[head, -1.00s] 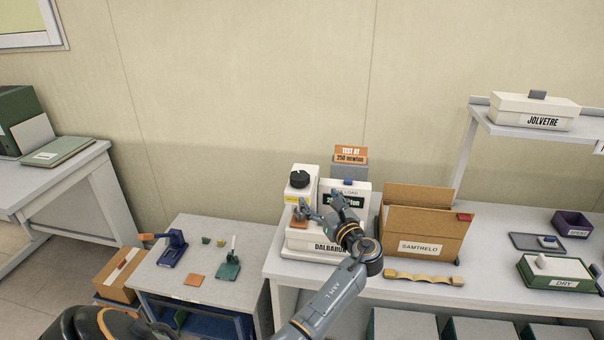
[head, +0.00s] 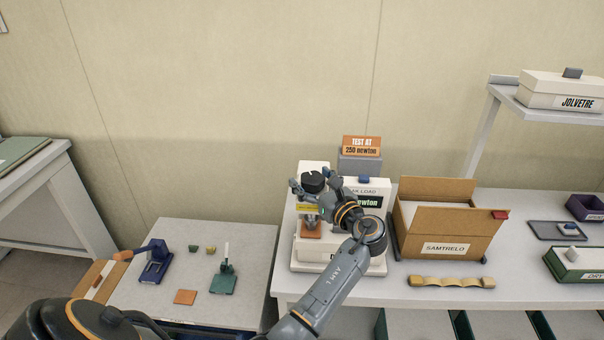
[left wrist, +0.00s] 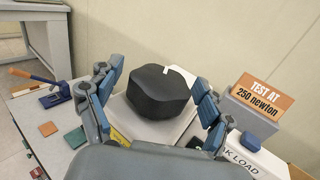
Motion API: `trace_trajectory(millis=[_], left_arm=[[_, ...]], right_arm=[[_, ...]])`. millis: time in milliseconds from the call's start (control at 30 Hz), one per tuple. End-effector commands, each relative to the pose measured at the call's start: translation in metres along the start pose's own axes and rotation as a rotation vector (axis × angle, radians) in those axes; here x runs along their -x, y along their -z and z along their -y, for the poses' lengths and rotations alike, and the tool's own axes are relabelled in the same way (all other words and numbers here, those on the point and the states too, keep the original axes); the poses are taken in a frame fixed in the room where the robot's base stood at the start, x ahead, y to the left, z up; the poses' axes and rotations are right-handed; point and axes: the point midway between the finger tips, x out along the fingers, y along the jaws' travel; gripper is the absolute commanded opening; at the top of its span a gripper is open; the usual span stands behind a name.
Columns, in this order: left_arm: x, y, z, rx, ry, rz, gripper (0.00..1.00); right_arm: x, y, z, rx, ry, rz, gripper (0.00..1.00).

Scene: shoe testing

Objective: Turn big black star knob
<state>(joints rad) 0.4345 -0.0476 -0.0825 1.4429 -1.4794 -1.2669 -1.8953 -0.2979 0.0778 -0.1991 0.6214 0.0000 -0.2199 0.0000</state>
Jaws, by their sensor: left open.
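The big black star knob (head: 313,181) sits on top of the white testing machine (head: 312,262) in the head view. In the left wrist view the knob (left wrist: 158,92) is large and central, with a white pointer mark on its edge. My left gripper (head: 317,190) is open at the knob. In the left wrist view its fingers (left wrist: 155,88) stand on both sides of the knob, with gaps visible. The machine's load display is partly hidden by my left arm. My right gripper is not in view.
An orange sign (head: 361,147) reading "TEST AT 250 newton" stands behind the machine. A cardboard box (head: 446,247) labelled SAMTRELO is to the right. A lower side table (head: 236,302) with small tools and coloured squares is to the left.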

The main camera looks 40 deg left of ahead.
Motion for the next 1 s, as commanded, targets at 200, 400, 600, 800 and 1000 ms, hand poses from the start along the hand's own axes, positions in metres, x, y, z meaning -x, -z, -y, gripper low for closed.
trace_trajectory(millis=[200,400,600,800,1000], left_arm=[[0.0023,-0.0003,0.0006,0.001,0.000,0.000,0.80],[0.0020,-0.0003,0.0004,0.000,0.000,0.000,0.72],[0.0018,-0.0002,0.0003,0.000,0.000,0.000,0.31],[0.0016,-0.0002,0.0004,0.000,-0.005,0.000,0.25],[0.0014,-0.0001,0.0008,0.001,-0.059,0.000,0.24]], right_arm=[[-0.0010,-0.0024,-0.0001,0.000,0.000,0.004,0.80],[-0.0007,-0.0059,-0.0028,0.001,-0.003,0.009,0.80],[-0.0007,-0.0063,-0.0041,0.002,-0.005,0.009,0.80],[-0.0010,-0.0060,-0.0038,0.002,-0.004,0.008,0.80],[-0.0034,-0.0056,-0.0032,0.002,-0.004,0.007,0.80]])
